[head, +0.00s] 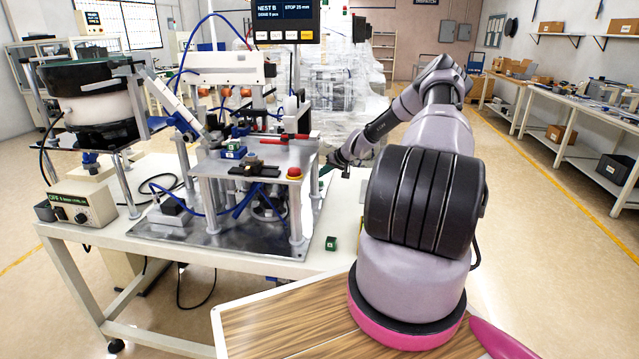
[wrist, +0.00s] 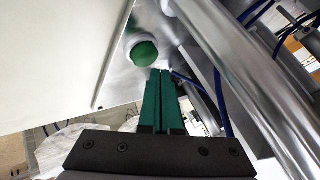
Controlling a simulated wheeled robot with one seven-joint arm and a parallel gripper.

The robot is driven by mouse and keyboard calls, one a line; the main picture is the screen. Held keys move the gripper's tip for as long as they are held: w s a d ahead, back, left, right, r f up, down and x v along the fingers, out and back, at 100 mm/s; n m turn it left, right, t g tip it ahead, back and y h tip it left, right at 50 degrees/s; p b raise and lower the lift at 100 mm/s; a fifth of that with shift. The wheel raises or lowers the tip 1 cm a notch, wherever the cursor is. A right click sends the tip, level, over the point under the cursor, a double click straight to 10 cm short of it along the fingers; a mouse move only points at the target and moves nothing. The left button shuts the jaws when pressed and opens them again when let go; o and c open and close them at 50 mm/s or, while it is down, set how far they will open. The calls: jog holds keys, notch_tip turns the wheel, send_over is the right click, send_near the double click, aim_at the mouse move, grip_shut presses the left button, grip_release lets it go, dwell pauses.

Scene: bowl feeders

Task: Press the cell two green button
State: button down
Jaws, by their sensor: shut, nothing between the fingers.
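A round green button (wrist: 145,53) in a pale collar shows in the wrist view, on a shiny metal plate. My gripper (wrist: 160,74) has green fingers, shut together with nothing between them. In the wrist view their tips lie just below and right of the button; I cannot tell whether they touch it.
The machine's metal post (wrist: 225,60) runs close to the right of my fingers, with blue cables near it. A white panel (wrist: 60,50) is at left.

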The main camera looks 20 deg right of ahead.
aim_at(322, 183)
jog(key=shift+f, duration=0.15)
jog(key=shift+f, duration=0.25)
jog(key=shift+f, duration=0.5)
dwell(0.8)
dwell(0.4)
jog(key=shift+r, duration=3.45)
